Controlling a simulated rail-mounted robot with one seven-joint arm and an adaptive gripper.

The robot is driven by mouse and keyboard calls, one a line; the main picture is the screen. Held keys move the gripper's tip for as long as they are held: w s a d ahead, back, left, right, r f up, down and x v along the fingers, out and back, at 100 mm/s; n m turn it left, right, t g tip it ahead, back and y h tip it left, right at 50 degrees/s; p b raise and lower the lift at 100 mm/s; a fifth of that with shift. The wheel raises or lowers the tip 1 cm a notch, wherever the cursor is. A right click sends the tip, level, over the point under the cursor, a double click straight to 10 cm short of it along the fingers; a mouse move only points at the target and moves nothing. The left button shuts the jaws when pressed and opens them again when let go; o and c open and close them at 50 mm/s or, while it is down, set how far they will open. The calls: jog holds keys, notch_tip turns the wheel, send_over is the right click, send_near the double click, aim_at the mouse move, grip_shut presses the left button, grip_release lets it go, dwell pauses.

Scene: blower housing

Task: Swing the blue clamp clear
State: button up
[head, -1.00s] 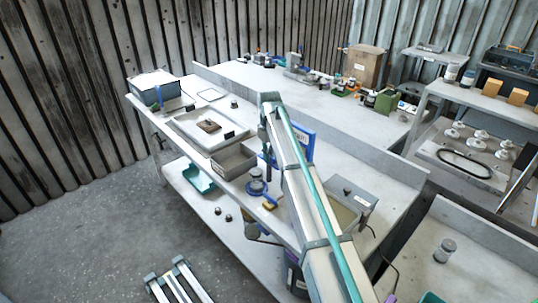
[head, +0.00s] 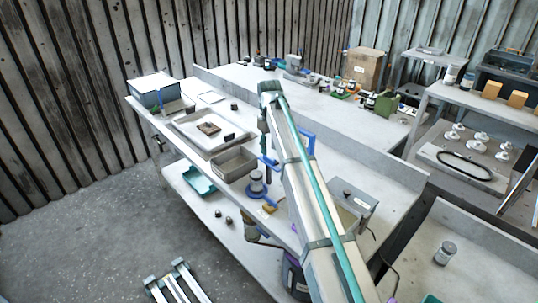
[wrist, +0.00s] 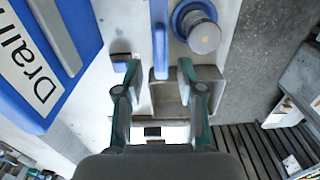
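A blue bar (wrist: 160,38), which looks like the clamp, runs lengthwise at the top centre of the wrist view. Its near end lies between the fingertips of my gripper (wrist: 160,70) in the picture; I cannot tell whether they touch. The gripper is open, with a wide gap between its fingers. In the head view a blue piece (head: 268,163), probably the same clamp, shows beside my arm's lower end, partly hidden. A blue round base with a grey cylinder (wrist: 203,36) stands just right of the bar; it also shows in the head view (head: 257,184).
A blue panel labelled "Drain" (wrist: 42,65) is close on the left in the wrist view. A grey open bin (head: 234,164) and a white tray (head: 190,140) sit on the bench. A metal box (head: 352,196) stands to the right of my arm.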

notch_tip(320, 180, up, 7)
jog(key=shift+r, duration=0.15)
dwell(0.4)
